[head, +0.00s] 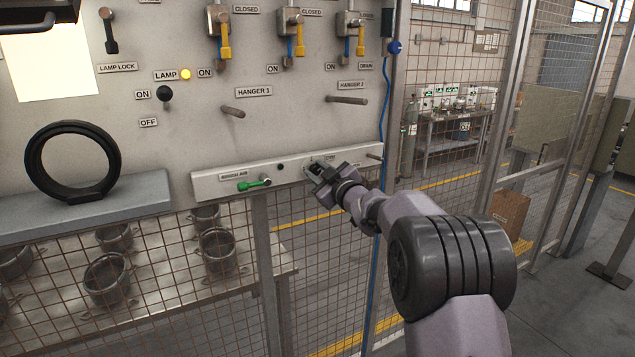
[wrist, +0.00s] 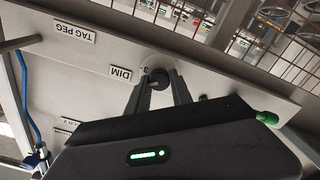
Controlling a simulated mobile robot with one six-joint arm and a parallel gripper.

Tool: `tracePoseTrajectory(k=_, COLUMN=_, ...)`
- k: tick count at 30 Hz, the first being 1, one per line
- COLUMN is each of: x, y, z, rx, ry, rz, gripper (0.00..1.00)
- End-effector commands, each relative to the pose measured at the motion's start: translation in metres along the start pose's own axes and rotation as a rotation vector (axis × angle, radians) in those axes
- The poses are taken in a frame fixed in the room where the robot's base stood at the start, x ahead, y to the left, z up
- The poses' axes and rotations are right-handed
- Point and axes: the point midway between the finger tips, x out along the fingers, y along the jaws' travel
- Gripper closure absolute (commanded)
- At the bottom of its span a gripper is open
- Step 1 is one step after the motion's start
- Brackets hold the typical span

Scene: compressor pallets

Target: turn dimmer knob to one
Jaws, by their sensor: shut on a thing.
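The dimmer knob (wrist: 160,76) is a small dark round knob on the light panel strip, beside the DIM label (wrist: 121,73) in the wrist view. A small mark, possibly a numeral, shows by it; the knob's pointer setting cannot be read. My gripper (wrist: 161,84) has its two fingers on either side of the knob and is shut on it. In the head view my gripper (head: 318,171) is at the right part of the strip (head: 215,191) and mostly hides the knob. The lamp light (head: 185,74) glows yellow.
A green-handled valve (head: 254,185) sits left of my gripper on the same strip, and a peg (head: 374,156) juts out at its right end. Hanger pegs (head: 233,111) stick out above. A black ring (head: 73,162) stands on the left shelf. Wire mesh fills the area below.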

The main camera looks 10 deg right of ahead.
Motion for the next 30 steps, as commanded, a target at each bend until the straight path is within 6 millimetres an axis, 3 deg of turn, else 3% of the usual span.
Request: tracePoseTrajectory(k=30, x=0.0000, y=-0.0040, z=0.0041, rx=-0.962, ry=-0.001, rz=0.000, gripper=1.00)
